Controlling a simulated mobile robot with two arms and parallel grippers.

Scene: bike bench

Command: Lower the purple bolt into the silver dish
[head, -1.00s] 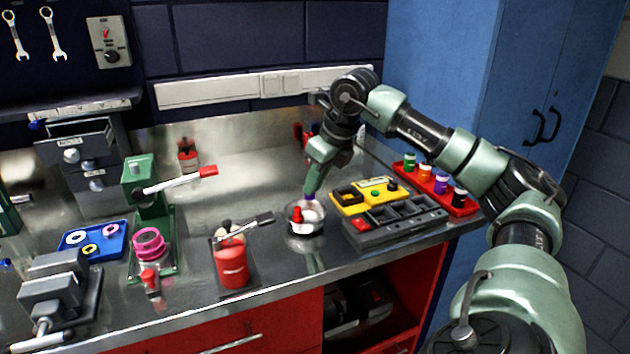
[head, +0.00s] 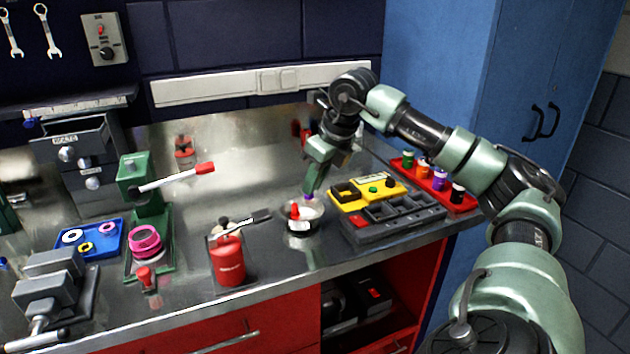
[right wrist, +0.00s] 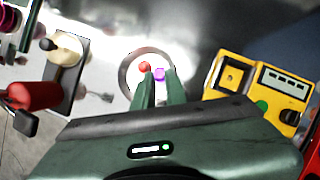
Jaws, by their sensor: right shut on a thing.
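The silver dish (head: 302,222) stands on the metal bench top, left of the grey tray. A red piece (head: 295,212) is in it and also shows in the right wrist view (right wrist: 145,67). My right gripper (head: 309,193) points down over the dish and is shut on the purple bolt (right wrist: 160,74). In the right wrist view the bolt shows between the fingertips, inside the outline of the dish rim (right wrist: 124,77). Only a little purple shows in the head view; I cannot tell whether the bolt touches the dish floor. My left gripper is not in view.
A yellow box (head: 350,205) and a grey compartment tray (head: 385,233) stand right of the dish. A red rack (head: 462,200) with several coloured pots is beyond. A red can (head: 228,262) stands to the left, near the bench's front edge.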

